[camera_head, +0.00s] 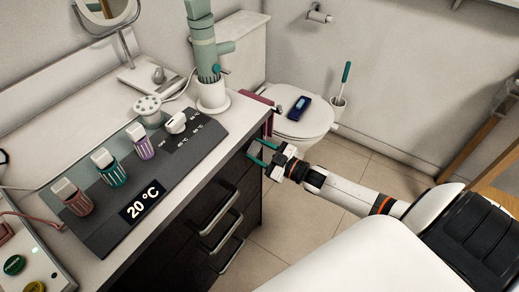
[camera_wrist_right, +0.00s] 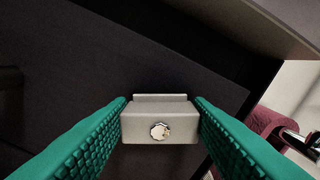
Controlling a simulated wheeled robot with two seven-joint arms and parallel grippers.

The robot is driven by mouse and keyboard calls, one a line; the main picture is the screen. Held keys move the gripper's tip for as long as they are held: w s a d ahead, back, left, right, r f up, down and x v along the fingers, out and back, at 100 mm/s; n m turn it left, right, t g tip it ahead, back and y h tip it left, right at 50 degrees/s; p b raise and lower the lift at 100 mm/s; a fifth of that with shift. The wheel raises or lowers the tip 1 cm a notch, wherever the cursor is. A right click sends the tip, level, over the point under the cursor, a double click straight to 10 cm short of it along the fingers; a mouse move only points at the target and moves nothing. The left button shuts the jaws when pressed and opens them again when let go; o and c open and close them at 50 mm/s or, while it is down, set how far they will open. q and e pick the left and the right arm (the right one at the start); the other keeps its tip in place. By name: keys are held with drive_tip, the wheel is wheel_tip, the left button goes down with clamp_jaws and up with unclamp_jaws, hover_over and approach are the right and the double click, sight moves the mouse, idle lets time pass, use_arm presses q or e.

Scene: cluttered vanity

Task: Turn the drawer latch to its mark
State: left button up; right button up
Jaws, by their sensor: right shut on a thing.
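The drawer latch shows in the right wrist view as a grey metal block (camera_wrist_right: 160,122) with a round screw head on its near face. It lies level in that picture, against the dark drawer front (camera_wrist_right: 110,55). My right gripper (camera_head: 261,152) is at the upper right end of the dark cabinet in the head view. Its two teal fingers (camera_wrist_right: 161,118) are shut on the latch, one on each side. In the head view the latch is hidden by the fingers and the cabinet edge. I cannot make out the mark in either view. My left gripper is not in view.
The countertop (camera_head: 178,205) overhangs the cabinet above my right gripper. Several metal drawer handles (camera_head: 221,212) stick out from the cabinet front. A dark red thing (camera_wrist_right: 262,125) is close on the right in the wrist view. A toilet (camera_head: 300,122) stands behind; the floor in front is clear.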

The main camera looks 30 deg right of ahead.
drive_tip(key=n, duration=0.3)
drive_tip(key=shift+f+n, duration=0.1)
drive_tip(key=shift+n, duration=0.3)
drive_tip(key=n, duration=0.2)
drive_tip(key=shift+s+a+f+n, duration=0.1)
drive_tip(key=shift+n, duration=0.2)
drive_tip(key=n+b, duration=0.2)
drive_tip(key=n, duration=0.4)
drive_tip(key=shift+f, duration=0.1)
drive_tip(key=shift+n, duration=0.4)
drive_tip(key=o, duration=1)
drive_tip(key=v, duration=1.2)
drive_tip(key=shift+b, duration=0.3)
